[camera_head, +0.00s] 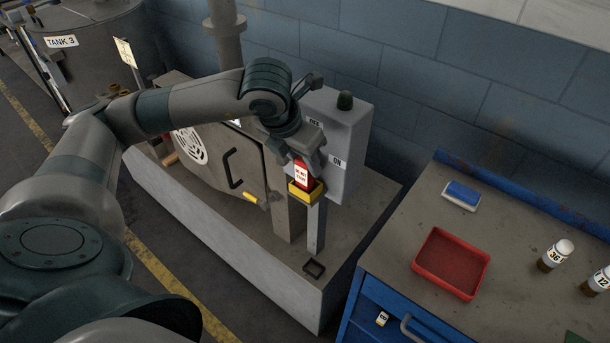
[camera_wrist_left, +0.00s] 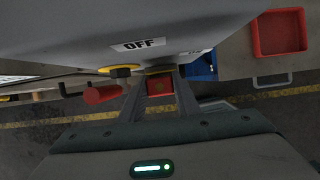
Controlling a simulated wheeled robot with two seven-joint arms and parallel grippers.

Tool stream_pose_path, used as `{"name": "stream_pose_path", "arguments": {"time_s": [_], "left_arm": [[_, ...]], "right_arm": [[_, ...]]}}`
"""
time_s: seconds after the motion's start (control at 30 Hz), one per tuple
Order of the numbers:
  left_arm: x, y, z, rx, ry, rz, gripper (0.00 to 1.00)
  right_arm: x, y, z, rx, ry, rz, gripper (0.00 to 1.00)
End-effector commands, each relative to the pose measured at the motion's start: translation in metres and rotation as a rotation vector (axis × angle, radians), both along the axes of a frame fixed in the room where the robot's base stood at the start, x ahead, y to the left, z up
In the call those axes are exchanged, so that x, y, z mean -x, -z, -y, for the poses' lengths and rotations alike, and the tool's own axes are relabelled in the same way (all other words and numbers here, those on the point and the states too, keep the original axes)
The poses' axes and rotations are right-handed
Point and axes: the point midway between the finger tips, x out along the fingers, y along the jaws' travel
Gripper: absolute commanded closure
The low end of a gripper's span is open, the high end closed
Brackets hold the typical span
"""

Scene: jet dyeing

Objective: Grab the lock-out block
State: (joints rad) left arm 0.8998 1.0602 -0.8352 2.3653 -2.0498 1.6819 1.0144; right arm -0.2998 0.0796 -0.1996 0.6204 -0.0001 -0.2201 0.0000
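The lock-out block (camera_head: 301,174) is red with a white label and sits upright in a yellow holder (camera_head: 305,192) on a post by the grey switch box (camera_head: 343,135). My left gripper (camera_head: 304,155) is at the block's upper end, pointing down along the front of the box. In the left wrist view the red block (camera_wrist_left: 159,87) shows between the two fingers (camera_wrist_left: 159,95), and its sides meet their edges. Whether the fingers press on it cannot be told. My right gripper is out of view.
A red handle (camera_wrist_left: 103,95) is beside the left finger. A blue bench (camera_head: 395,245) at right holds a red tray (camera_head: 451,262), an eraser-like block (camera_head: 461,195) and bottles (camera_head: 554,255).

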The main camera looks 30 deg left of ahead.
Motion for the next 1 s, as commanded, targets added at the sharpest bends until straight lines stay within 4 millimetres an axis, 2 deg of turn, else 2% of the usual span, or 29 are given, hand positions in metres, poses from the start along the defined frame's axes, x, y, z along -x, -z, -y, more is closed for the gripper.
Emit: {"name": "stream_pose_path", "arguments": {"time_s": [0.07,0.1,0.47,0.67,0.8,1.0], "left_arm": [[0.0,0.0,0.0,0.0,0.0,0.001,0.95],[0.0,0.0,0.0,0.0,0.0,0.001,0.99],[-0.001,-0.005,0.0,0.002,-0.001,0.004,0.99],[-0.001,-0.02,0.0,0.001,0.0,0.005,0.99],[-0.002,-0.039,0.001,0.001,0.0,0.007,0.99],[0.034,-0.065,0.024,0.001,0.009,0.01,0.99]], "right_arm": [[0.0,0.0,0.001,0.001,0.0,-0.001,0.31],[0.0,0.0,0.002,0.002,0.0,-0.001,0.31],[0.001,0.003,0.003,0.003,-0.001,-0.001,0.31],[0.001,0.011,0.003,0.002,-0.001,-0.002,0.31],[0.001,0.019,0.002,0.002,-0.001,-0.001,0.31],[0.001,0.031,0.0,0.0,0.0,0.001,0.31]]}}
